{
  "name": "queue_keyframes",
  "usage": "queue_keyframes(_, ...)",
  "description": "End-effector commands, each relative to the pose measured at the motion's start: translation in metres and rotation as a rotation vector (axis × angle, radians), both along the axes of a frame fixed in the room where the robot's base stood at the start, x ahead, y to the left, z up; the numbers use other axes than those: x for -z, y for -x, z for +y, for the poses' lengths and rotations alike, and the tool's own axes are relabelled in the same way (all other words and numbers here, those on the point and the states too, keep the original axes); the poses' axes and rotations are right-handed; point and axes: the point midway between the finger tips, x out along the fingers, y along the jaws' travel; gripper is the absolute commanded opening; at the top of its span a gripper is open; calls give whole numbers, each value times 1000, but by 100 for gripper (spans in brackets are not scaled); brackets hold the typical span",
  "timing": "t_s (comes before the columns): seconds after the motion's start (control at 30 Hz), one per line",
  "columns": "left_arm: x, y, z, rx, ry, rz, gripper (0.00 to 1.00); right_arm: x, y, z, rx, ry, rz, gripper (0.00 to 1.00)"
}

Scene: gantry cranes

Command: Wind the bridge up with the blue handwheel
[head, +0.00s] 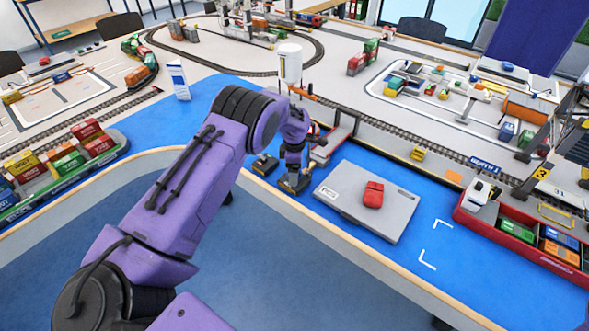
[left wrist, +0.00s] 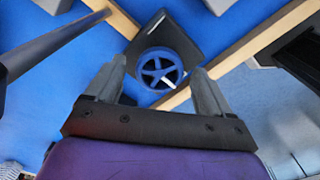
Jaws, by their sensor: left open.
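The blue handwheel (left wrist: 160,68) shows in the left wrist view, a spoked wheel on a dark square base (left wrist: 178,40). My left gripper (left wrist: 157,68) is open, with one finger on each side of the wheel in that picture. I cannot tell whether the fingers touch it or how far above it they are. In the head view my left gripper (head: 293,172) points down over a dark base near the table's front edge, and it hides the wheel. A grey and red structure (head: 333,143) beside it may be the bridge; I cannot tell its height. My right gripper is not in view.
A white cylinder tower (head: 289,65) stands behind my left wrist. Another small dark base (head: 264,164) is left of the gripper. A grey case (head: 350,208) with a red item (head: 373,194) lies to the right. A red ship (head: 520,240) is further right.

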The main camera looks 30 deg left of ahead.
Motion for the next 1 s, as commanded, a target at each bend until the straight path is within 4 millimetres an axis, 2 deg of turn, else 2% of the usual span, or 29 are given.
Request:
queue_keyframes(0.07,0,0,0,0,0,0,82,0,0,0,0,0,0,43)
queue_keyframes(0.23,0,0,0,-1,0,0,27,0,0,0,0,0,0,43)
queue_keyframes(0.67,0,0,1,69,0,0,26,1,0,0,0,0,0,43)
queue_keyframes(1.0,0,0,1,332,0,-2,26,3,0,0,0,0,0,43)
